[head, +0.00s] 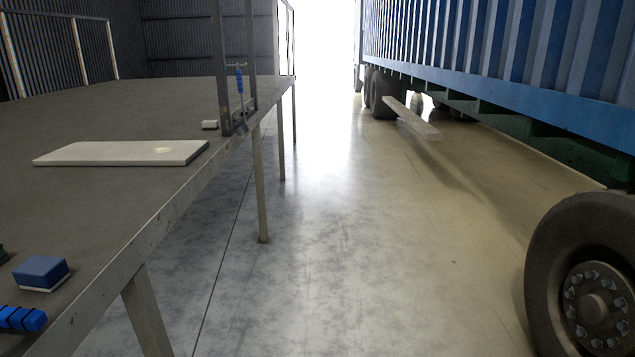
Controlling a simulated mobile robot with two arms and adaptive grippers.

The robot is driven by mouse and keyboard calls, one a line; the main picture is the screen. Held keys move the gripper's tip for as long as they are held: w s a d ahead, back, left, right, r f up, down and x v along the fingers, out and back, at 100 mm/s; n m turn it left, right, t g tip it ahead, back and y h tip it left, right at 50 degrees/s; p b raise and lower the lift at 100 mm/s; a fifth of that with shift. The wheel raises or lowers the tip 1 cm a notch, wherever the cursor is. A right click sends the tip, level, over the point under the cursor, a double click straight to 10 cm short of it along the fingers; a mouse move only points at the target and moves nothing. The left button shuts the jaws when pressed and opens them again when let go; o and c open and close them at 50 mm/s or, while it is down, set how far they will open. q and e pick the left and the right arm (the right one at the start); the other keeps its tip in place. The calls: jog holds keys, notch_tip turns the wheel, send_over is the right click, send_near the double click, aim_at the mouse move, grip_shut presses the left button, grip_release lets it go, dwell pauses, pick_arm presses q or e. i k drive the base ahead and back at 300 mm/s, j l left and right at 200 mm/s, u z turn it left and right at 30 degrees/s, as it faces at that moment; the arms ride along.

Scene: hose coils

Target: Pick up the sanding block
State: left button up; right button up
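A blue block with a pale bottom layer (42,271), which looks like the sanding block, lies flat on the grey table (110,205) near its front edge, at the lower left of the head view. Its top and two sides show, and nothing covers it. Neither of my grippers is in view, so I cannot see where they are relative to the block.
A blue ribbed item (22,318) lies close in front of the block, cut by the frame. A pale flat board (120,153), a small whitish block (210,125) and a metal upright frame (222,70) are farther along. A blue trailer (560,75) stands right; open floor lies between.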

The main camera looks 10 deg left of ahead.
aim_at(206, 125)
jog(key=i+l+u, duration=0.15)
jog(key=i+u, duration=0.25)
jog(key=i, duration=0.3)
jog(key=i+l+u, duration=0.35)
jog(key=i, duration=0.3)
jog(key=i+l+u, duration=0.4)
jog(key=i+l, duration=0.15)
jog(key=i+l+u, duration=0.15)
jog(key=u, duration=0.9)
jog(key=l+u, duration=0.25)
jog(key=l, duration=0.25)
jog(key=l+u, duration=0.25)
jog(key=l, duration=0.3)
jog(key=l+u, duration=0.25)
jog(key=l, duration=0.25)
jog(key=k+l+u, duration=0.25)
jog(key=l, duration=0.2)
jog(key=k+l+u, duration=0.1)
jog(key=l+u, duration=0.15)
jog(key=l, duration=0.25)
